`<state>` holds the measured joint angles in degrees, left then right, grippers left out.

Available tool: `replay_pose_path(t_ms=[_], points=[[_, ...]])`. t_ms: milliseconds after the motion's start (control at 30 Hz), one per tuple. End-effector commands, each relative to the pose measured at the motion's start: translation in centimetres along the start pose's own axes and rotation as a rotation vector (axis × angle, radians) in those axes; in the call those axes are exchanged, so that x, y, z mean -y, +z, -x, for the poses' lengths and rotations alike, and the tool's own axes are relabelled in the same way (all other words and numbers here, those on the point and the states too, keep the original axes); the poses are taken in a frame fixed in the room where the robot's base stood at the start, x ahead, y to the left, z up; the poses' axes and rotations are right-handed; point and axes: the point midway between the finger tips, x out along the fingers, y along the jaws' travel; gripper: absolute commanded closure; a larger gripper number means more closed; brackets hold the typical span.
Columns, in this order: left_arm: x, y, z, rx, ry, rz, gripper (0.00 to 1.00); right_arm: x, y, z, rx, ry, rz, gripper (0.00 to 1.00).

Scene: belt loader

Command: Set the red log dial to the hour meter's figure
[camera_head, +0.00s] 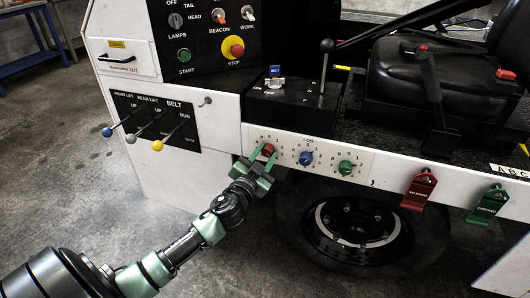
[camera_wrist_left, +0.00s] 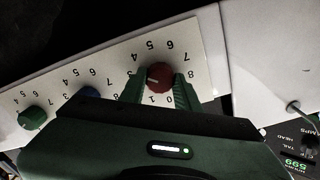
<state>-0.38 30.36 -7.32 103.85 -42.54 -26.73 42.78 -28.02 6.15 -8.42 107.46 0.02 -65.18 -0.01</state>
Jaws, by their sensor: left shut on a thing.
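The red log dial (camera_head: 268,149) is the leftmost of three dials on the white LOG plate (camera_head: 325,166) in the head view. My left gripper (camera_head: 259,160) is shut on it, with one green finger on each side. In the left wrist view, the red dial (camera_wrist_left: 159,75) sits between the two fingertips, with a small pale mark toward its left side. The fingers cover some figures around it, so I cannot tell which figure the mark meets. A small green display with digits (camera_wrist_left: 300,163) shows at the wrist view's lower right; I cannot read it surely. My right gripper is not in view.
A blue dial (camera_head: 306,158) and a green dial (camera_head: 346,168) sit right of the red one. The lever panel (camera_head: 155,122) is to the left, with blue, grey and yellow knobs. A wheel (camera_head: 355,225) is below.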

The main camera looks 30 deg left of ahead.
Motion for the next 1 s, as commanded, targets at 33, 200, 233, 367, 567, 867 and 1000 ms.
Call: replay_pose_path(t_ms=[33, 200, 233, 367, 567, 867, 1000], points=[[0.1, -0.1, 0.0, 0.003, 0.001, -0.044, 1.0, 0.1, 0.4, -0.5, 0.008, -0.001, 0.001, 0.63], [0.0, -0.1, 0.0, 0.007, 0.002, -0.206, 1.0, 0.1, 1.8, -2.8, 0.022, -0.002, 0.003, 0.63], [0.0, -0.1, 0.0, 0.008, 0.002, -0.235, 1.0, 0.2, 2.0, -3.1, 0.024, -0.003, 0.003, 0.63], [0.0, -0.2, 0.0, 0.01, 0.003, -0.358, 1.0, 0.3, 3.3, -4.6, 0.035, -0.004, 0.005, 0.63], [-0.1, -0.2, 0.0, 0.015, 0.004, -0.544, 1.0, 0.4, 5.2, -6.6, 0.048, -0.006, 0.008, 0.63], [-0.1, -0.1, 0.0, 0.02, 0.005, -0.769, 1.0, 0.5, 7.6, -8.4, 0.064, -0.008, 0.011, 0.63], [-0.2, -0.1, 0.0, 0.021, 0.005, -0.838, 1.0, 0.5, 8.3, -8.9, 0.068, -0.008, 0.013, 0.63]])
